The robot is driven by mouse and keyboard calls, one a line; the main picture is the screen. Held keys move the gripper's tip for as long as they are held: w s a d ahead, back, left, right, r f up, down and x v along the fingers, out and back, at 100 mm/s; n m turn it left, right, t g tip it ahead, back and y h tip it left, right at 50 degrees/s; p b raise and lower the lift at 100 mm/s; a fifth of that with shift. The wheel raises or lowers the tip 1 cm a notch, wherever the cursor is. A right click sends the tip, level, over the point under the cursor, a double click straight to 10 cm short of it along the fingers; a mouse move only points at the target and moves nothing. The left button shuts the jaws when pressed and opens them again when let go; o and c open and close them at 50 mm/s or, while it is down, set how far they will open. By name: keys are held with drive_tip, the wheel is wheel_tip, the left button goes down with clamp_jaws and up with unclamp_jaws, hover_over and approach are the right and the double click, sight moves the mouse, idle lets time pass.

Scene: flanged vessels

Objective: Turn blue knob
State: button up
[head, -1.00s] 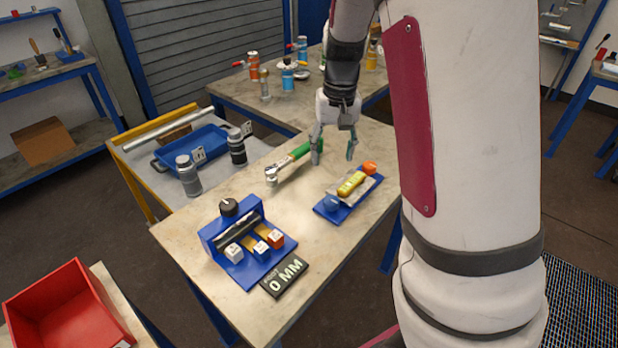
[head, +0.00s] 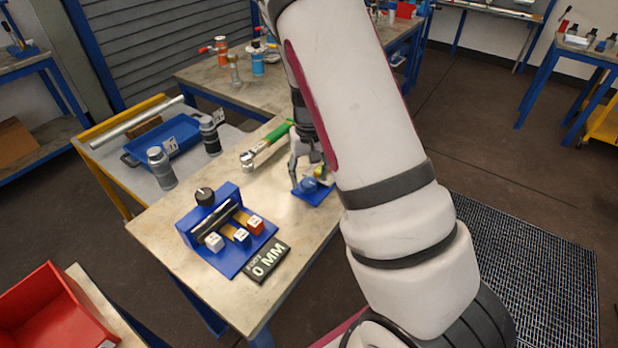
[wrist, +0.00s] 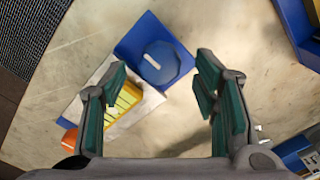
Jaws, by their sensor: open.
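The blue knob (wrist: 160,63) is a faceted disc with a pale raised bar, on a blue base plate (wrist: 134,42) in the wrist view. In the head view the knob (head: 309,185) is near the table's right edge, partly behind my gripper. My gripper (wrist: 158,82) is open, with its green-padded fingers apart and the knob between and beyond them in the wrist view. I cannot tell from these views how high it is above the knob. A yellow ribbed block (wrist: 118,104) and an orange knob (wrist: 70,140) lie beside the left finger.
A green-handled wrench (head: 266,145) lies behind. The table between has bare room.

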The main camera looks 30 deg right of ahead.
drive_tip(key=shift+f, duration=0.85)
drive_tip(key=shift+c, duration=0.2)
drive_tip(key=c, duration=1.1)
